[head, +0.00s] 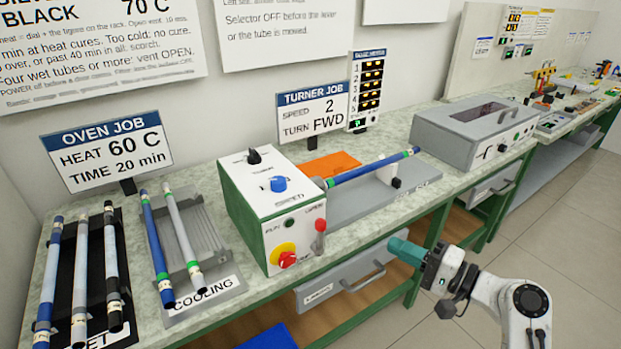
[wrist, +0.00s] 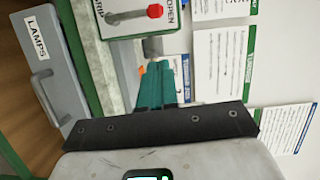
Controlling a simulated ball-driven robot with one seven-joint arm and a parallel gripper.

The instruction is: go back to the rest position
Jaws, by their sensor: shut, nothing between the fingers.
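My gripper (head: 407,251) is shut and empty, with teal fingers. It is in the air in front of the bench, to the right of the turner's red-tipped lever (head: 320,226). In the wrist view my gripper (wrist: 163,84) has its fingers together, and the red lever knob (wrist: 154,11) shows beyond them, apart from them. The turner (head: 275,205) is a white and green box with a blue dial and a red button on yellow. A blue tube (head: 370,167) with green bands lies along the turner, its left end at the box.
Two tubes lie on the cooling rack (head: 205,250) and several on the black rack (head: 125,300) marked WET. A grey oven-like box (head: 470,135) stands further right. A grey drawer (head: 345,285) is under the bench edge. The floor at right (head: 560,240) is clear.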

